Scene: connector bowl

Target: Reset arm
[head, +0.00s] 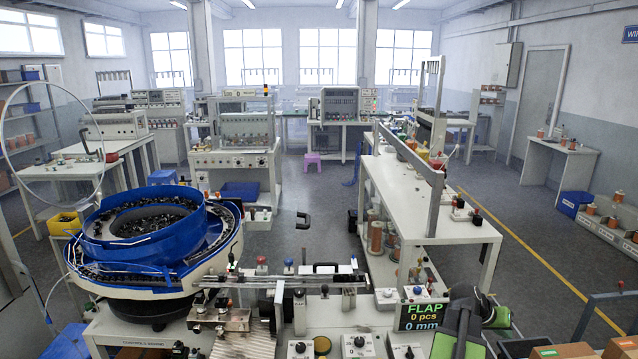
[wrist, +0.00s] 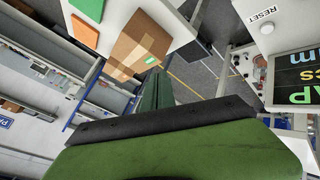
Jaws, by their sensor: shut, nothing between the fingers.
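My gripper (wrist: 156,92) shows in the wrist view as a green body with a black strip and narrow green fingers pointing away, shut with nothing between them. In the head view my green and black arm (head: 462,325) is at the lower right, just right of the display, and the fingertips are hard to make out there.
A display (head: 422,313) reading FLAP, 0 pcs, 0 mm stands left of my arm. The wrist view shows a RESET label (wrist: 262,13) and a cardboard box (wrist: 142,42). A blue bowl feeder (head: 140,238) stands left. Grey floor (head: 325,235) lies open between benches.

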